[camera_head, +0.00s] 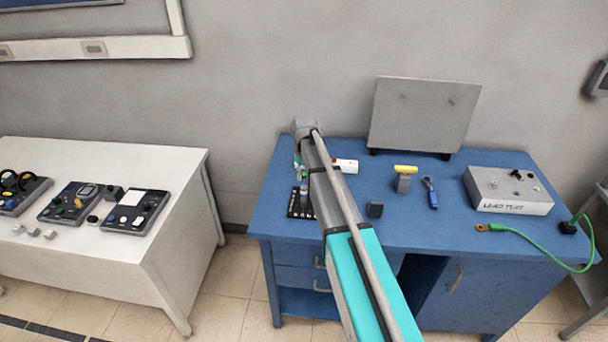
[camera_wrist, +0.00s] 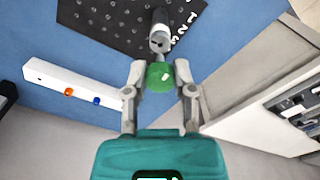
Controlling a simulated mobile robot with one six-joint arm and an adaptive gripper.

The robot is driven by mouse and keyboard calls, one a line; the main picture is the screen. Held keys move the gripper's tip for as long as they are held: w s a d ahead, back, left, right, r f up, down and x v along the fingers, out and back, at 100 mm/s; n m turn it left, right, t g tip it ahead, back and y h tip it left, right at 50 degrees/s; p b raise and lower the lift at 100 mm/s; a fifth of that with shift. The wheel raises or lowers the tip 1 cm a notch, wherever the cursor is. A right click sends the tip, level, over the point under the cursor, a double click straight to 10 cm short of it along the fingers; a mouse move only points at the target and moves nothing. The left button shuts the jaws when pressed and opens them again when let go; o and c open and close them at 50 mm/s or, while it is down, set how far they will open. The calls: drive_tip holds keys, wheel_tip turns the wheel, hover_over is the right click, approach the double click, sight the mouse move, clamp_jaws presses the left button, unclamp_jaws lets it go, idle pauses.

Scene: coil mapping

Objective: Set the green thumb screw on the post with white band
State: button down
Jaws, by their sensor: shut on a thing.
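In the wrist view the green thumb screw (camera_wrist: 159,77) sits between the fingertips of my gripper (camera_wrist: 162,78), which is shut on it. A dark grey upright post (camera_wrist: 160,36) stands just beyond the screw, over a black plate (camera_wrist: 95,20) with holes and white markings. The screw overlaps the near end of the post in the picture; I cannot tell whether they touch.
A white bar (camera_wrist: 72,84) with orange and blue knobs lies beside the plate. The blue bench (camera_head: 330,220) also bears a yellow-topped block (camera_head: 404,181), a dark block (camera_head: 374,209), a blue-handled tool (camera_head: 432,196) and a grey test box (camera_head: 508,192). A panel (camera_head: 424,113) stands behind.

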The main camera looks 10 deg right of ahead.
drive_tip(key=shift+f+b, duration=0.55)
drive_tip(key=shift+f, duration=0.15)
drive_tip(key=shift+f+b, duration=0.6)
idle(0.7)
idle(0.4)
drive_tip(key=shift+c, duration=1.8)
unclamp_jaws()
drive_tip(key=shift+r, duration=0.2)
